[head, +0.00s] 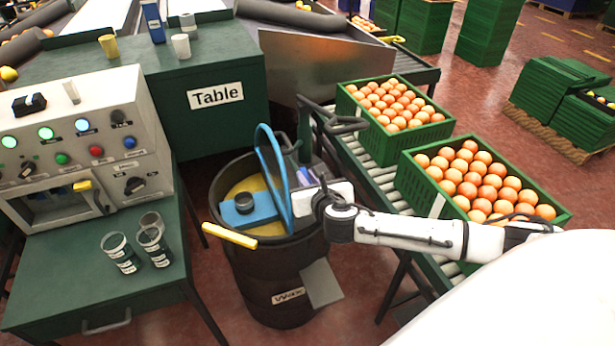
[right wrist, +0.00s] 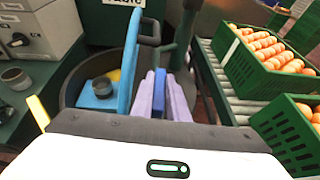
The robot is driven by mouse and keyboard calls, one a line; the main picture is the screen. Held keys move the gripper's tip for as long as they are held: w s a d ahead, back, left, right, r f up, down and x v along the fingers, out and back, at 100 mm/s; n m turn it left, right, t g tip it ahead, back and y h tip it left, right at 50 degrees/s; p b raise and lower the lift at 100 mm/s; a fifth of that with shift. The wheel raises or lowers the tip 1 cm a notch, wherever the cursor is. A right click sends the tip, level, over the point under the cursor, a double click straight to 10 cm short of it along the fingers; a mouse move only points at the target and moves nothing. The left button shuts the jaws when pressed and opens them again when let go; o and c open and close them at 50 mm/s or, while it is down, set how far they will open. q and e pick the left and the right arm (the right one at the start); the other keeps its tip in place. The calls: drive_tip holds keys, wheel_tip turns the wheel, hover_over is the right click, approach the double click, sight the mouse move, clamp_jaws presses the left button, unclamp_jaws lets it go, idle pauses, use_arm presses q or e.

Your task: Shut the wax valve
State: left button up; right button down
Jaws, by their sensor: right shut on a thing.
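The dark drum (head: 252,285) labelled "Wax" stands on the floor, with yellow wax (head: 250,186) inside. A blue block (head: 238,217) with a black round fitting sits at its top. A thin blue wheel-like hoop (head: 272,172) stands upright over the drum, seen nearly edge-on; I take it for the wax valve's wheel. It also shows in the right wrist view (right wrist: 129,65). My right gripper (head: 306,177) is at the hoop's right side. Its purple fingers (right wrist: 160,97) are shut on a blue piece, seemingly part of that wheel. My left gripper is out of view.
A yellow handle (head: 229,236) juts from the drum's front left. Green crates of oranges (head: 395,158) (head: 410,190) stand on the roller conveyor (head: 372,178) at right. A control panel (head: 75,150) and cups (head: 121,253) are on the green table (head: 60,300) at left.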

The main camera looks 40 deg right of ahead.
drive_tip(key=shift+w+a+m+g+h, duration=0.1)
drive_tip(key=shift+a+m+g+h, duration=0.15)
drive_tip(key=shift+m+g+h, duration=0.65)
drive_tip(key=m+g+h, duration=0.1)
drive_tip(key=m+h, duration=0.2)
drive_tip(key=shift+w+a, duration=0.15)
drive_tip(key=shift+w+m+g+h, duration=0.15)
drive_tip(key=shift+m+g+h, duration=1.55)
drive_tip(key=shift+m+g, duration=0.5)
drive_tip(key=shift+m, duration=0.3)
drive_tip(key=c, duration=1.7)
unclamp_jaws()
